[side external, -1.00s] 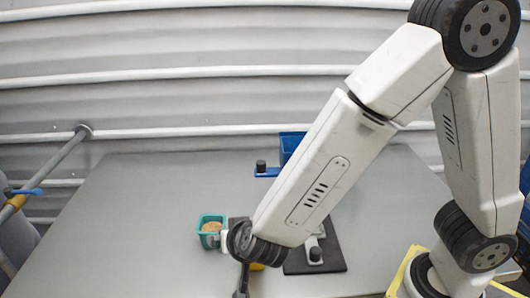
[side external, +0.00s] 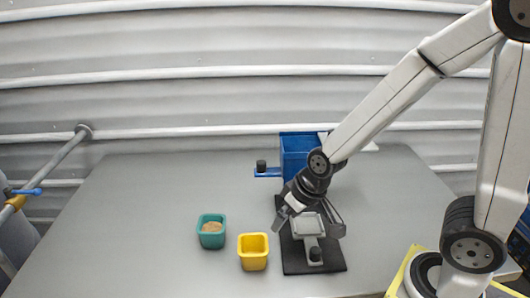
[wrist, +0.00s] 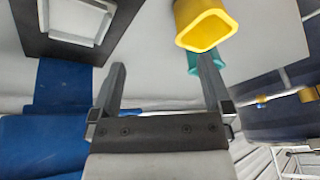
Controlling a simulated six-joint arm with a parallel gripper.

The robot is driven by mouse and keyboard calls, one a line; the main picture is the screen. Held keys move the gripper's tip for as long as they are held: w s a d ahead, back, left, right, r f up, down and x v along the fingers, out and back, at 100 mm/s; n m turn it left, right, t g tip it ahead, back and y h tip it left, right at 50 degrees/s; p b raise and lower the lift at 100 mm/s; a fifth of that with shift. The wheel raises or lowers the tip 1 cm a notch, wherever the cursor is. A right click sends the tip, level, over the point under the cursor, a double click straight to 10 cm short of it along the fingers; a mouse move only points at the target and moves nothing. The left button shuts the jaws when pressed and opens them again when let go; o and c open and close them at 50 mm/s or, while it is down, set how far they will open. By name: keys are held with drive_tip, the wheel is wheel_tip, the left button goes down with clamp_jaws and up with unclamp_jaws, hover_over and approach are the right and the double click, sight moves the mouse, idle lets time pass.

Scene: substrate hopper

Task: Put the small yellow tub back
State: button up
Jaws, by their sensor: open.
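The small yellow tub (side external: 253,252) stands upright on the grey table, to the left of the dark base plate. It looks empty. In the wrist view the yellow tub (wrist: 203,27) shows at the top, near the right finger but not between the fingers. My gripper (side external: 308,222) is above the dark plate, beside the grey square tray, to the right of and apart from the tub. In the wrist view my gripper (wrist: 163,75) is open, with nothing between its fingers.
A teal tub (side external: 211,239) with tan grains stands left of the yellow tub. A blue hopper (side external: 297,153) with a side slide and black knob is behind my gripper. The dark plate (side external: 292,265) carries a grey square tray (side external: 308,227). The table's left side is clear.

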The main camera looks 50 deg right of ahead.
drive_tip(key=shift+n+g+h, duration=0.3)
drive_tip(key=shift+g+h, duration=0.2)
drive_tip(key=shift+g, duration=0.2)
drive_tip(key=s+d, duration=0.1)
drive_tip(key=d, duration=0.1)
drive_tip(key=s+d, duration=0.2)
drive_tip(key=shift+s+f, duration=0.15)
